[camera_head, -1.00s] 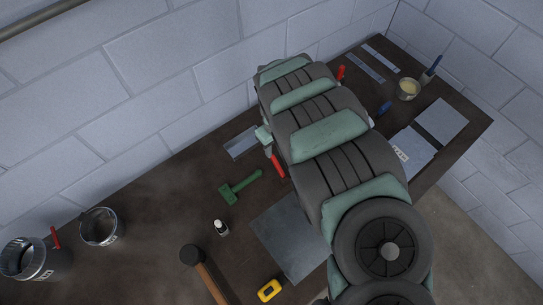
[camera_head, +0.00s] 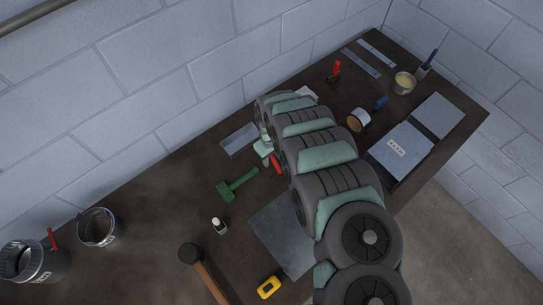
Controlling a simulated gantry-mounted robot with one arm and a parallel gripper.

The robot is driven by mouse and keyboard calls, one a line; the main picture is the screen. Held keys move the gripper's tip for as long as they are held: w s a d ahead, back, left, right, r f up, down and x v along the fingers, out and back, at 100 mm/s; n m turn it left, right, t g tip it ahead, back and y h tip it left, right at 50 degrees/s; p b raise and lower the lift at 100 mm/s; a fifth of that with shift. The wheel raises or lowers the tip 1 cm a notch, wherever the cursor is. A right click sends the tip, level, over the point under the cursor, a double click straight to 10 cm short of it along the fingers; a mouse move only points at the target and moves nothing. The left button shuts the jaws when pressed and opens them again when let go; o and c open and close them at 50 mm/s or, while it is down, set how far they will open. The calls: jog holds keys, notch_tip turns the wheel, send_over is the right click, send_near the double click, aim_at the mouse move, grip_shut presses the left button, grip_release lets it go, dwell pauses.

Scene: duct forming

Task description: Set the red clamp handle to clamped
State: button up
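A red handle (camera_head: 276,163) shows beside the left edge of my arm, near the middle of the table. A pale greenish piece (camera_head: 263,147) is close to it; I cannot tell whether it belongs to a clamp or to my arm. My arm covers part of this area, so the handle's mounting and setting are unclear. A second red-handled item (camera_head: 336,68) with a dark lower end is farther back, right of my arm's far end. I cannot tell which red part is the clamp handle. I cannot make out my gripper; my arm hides its fingers.
A green tool (camera_head: 237,185), small bottle (camera_head: 219,226), hammer (camera_head: 191,254) and yellow tape measure (camera_head: 269,287) lie left. Buckets (camera_head: 98,227) stand far left. A brown-topped can (camera_head: 358,120), labelled sheet (camera_head: 400,151) and cup (camera_head: 404,83) are right. The block wall borders the back.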

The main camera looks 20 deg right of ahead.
jog(key=shift+c, duration=0.2)
grip_shut()
dwell(1.1)
